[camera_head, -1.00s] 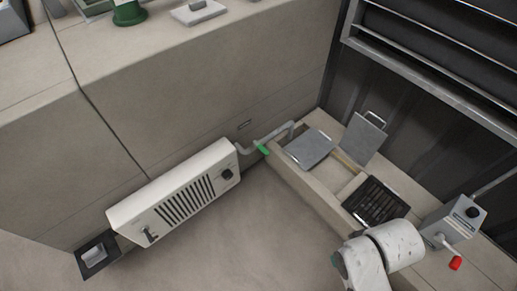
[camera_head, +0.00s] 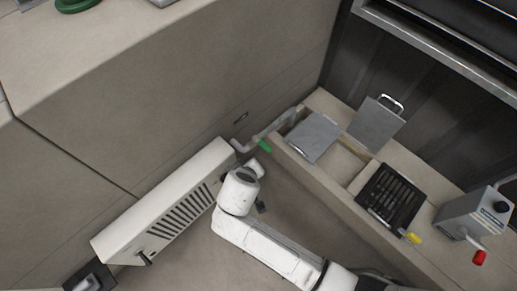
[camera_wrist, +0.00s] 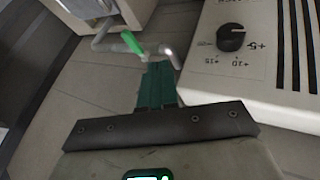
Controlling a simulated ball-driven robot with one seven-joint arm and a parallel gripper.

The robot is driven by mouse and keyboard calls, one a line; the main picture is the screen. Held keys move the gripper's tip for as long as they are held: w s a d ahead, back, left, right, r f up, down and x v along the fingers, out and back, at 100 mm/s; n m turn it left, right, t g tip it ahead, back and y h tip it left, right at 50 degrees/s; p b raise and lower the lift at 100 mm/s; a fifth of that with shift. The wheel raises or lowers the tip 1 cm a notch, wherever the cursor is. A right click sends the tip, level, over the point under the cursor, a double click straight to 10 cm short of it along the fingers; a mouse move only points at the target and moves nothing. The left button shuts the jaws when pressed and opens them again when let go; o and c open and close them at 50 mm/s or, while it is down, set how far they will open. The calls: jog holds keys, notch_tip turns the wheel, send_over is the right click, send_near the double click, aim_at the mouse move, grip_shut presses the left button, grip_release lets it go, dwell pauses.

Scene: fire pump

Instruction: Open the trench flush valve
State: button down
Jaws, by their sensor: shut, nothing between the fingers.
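The trench flush valve has a green lever handle (camera_head: 264,146) on a grey pipe (camera_head: 284,121) between the wall and the trench's near corner. In the wrist view the green handle (camera_wrist: 131,42) sits ahead of my gripper, slightly left of its tips, on the bent pipe (camera_wrist: 105,40). My gripper (camera_wrist: 158,70) is shut and empty, its green fingers together. The tips appear close to the pipe's bent end, but I cannot tell whether they touch it. In the head view my white arm hides most of the gripper.
A white wall heater (camera_head: 170,205) stands close beside my arm; its black knob (camera_wrist: 231,37) is right of the gripper. The trench has grey lids (camera_head: 313,137), a raised plate (camera_head: 376,124) and a black grate (camera_head: 390,195). A grey box with a red-tipped lever (camera_head: 479,257) stands at right.

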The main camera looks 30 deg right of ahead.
aim_at(262, 144)
jog(key=w+d+f+b, duration=0.6)
jog(key=d+f, duration=0.1)
jog(key=f, duration=0.1)
dwell(0.5)
